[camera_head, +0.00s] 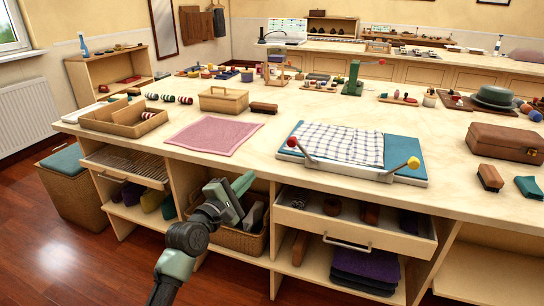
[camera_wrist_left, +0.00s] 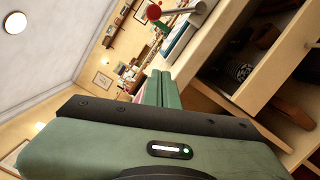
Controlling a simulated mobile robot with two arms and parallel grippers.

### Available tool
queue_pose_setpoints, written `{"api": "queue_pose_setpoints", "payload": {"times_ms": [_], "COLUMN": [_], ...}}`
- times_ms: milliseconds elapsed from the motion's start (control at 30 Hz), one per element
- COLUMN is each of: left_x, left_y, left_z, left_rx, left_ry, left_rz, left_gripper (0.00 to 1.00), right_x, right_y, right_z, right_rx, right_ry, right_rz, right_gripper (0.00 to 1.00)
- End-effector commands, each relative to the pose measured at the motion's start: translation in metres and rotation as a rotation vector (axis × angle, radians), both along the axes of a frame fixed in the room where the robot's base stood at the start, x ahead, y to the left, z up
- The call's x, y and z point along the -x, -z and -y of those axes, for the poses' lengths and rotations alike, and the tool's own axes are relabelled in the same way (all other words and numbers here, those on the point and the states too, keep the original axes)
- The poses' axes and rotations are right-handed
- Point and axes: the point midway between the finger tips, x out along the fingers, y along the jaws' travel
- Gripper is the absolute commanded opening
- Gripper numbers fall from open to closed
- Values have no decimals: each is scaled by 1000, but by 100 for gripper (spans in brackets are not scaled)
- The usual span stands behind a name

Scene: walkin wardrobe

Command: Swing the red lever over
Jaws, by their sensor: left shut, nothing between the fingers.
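A lever with a red knob (camera_head: 292,142) stands at the left end of a white-framed board (camera_head: 408,178) on the counter. Its metal arm slants up and left to the knob. A second lever with a yellow knob (camera_head: 413,162) is at the board's right end. My left gripper (camera_head: 243,184) is below and left of the red knob in the head view, apart from it, in front of the counter. Its green fingers (camera_wrist_left: 163,88) are together and hold nothing. A red knob (camera_wrist_left: 153,12) shows beyond them at the top of the left wrist view. My right gripper is out of view.
A checked cloth (camera_head: 340,142) and teal cloth lie on the board. A drawer (camera_head: 350,228) stands open below it. A pink mat (camera_head: 213,135) lies to the left and a brown case (camera_head: 505,142) to the right. A wicker basket (camera_head: 240,238) sits below the counter behind my gripper.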

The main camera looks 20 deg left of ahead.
Motion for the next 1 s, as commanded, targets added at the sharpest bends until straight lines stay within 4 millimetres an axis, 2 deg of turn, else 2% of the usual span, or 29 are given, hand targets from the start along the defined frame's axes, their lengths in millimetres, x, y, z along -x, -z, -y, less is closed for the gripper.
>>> {"api": "queue_pose_setpoints", "payload": {"times_ms": [100,267,667,700,800,1000], "left_x": [0,-18,-100,-97,-97,-97], "left_y": [-18,-21,-26,-31,-38,-44], "left_z": [2,5,21,31,43,55], "left_rx": [48,53,48,52,51,49], "left_ry": [13,14,12,15,14,12], "left_rz": [30,30,29,30,29,29], "left_gripper": [0,0,0,0,0,0], "right_x": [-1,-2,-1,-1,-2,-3], "right_y": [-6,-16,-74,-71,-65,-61], "right_z": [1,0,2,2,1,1], "right_rx": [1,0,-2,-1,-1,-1], "right_ry": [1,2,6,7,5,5], "right_rz": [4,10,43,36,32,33], "right_gripper": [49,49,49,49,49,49]}}
